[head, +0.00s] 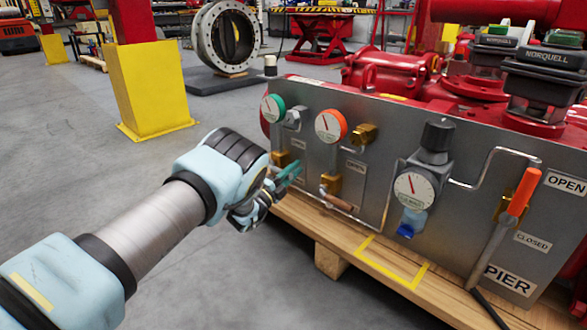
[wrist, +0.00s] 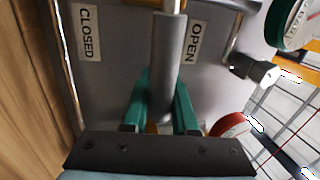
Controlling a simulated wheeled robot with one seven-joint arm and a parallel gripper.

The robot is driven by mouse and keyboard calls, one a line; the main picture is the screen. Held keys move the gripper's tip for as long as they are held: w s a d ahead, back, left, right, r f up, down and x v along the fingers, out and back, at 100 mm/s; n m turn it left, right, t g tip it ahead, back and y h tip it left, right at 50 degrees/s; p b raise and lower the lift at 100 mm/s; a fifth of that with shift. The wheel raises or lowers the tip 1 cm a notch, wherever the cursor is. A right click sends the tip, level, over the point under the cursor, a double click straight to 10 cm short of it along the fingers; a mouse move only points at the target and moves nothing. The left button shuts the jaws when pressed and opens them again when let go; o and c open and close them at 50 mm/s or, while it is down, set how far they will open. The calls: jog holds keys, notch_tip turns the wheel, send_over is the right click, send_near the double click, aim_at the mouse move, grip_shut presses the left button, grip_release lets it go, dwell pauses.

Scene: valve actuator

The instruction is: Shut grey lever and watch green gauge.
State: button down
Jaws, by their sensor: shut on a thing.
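My gripper (head: 290,174) is at the left end of the grey panel. In the wrist view, its green fingers (wrist: 160,100) are shut on the grey lever (wrist: 168,55). The lever lies between the CLOSED label (wrist: 86,32) and the OPEN label (wrist: 194,42), closer to OPEN. In the head view the lever is hidden by my gripper. The green gauge (head: 272,108) is at the panel's upper left, above my gripper; its needle points up and left, and its scale is too small to read. Its green rim also shows at the wrist view's upper right (wrist: 285,20).
An orange-rimmed gauge (head: 331,126), a white gauge with a blue knob (head: 414,188) and an orange-handled lever (head: 522,192) are on the panel to the right. A wooden pallet (head: 310,235) lies below. A yellow-and-red column (head: 148,85) stands behind my arm. Floor at left is clear.

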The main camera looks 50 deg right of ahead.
jog(key=shift+f+m, duration=0.35)
jog(key=shift+m, duration=0.05)
jog(key=c, duration=0.7)
grip_release()
jog(key=shift+a, duration=0.1)
jog(key=shift+p+v, duration=2.3)
jog(key=shift+v, duration=3)
